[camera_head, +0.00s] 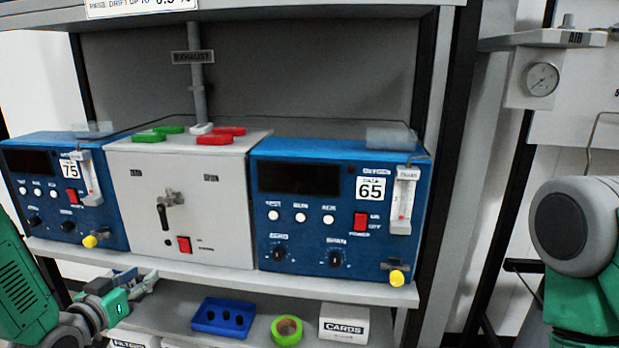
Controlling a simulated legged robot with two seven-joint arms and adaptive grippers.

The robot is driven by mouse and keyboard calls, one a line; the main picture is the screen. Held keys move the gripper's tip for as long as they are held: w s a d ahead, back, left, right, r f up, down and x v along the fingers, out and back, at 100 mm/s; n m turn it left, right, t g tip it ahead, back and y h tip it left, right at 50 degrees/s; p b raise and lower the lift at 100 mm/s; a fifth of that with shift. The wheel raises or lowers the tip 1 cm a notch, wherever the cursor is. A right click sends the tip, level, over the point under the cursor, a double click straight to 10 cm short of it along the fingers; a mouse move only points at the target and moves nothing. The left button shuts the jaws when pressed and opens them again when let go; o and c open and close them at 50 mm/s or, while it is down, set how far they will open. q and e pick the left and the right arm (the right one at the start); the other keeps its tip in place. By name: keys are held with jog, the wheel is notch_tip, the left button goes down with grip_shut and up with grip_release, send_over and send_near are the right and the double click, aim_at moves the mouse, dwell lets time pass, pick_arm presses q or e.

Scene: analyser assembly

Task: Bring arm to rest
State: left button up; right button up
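My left arm (22,285) comes in at the lower left, green and grey. My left gripper (145,281) is small and partly overlapped by its own wrist, in front of the lower shelf and below the white panel. I cannot make out whether its fingers are apart or together, and I see nothing clearly held. My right arm (583,250) shows at the right edge as a grey joint and green link, clear of the rack. My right gripper is outside the view.
The upper shelf holds two blue analysers (330,215) (65,190) with a white panel (182,200) between them. The lower shelf has a blue tray (222,330), green tape roll (287,330) and cards box (344,322). A gauge (541,79) hangs at the upper right.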

pick_arm(q)
jog(key=s+d+f+g, duration=0.4)
jog(key=s+f+g, duration=0.1)
jog(key=s+f, duration=0.35)
jog(key=s+d+f+g, duration=0.45)
jog(key=s+f, duration=0.35)
jog(key=f, duration=0.2)
jog(key=s+d+f+g, duration=0.1)
jog(key=s+f+g, duration=0.1)
jog(key=s, duration=0.7)
jog(key=s+d+f+g+y, duration=0.1)
jog(key=s+g, duration=0.3)
jog(key=s, duration=0.5)
jog(key=shift+s+d+f, duration=0.2)
jog(key=shift+f, duration=0.65)
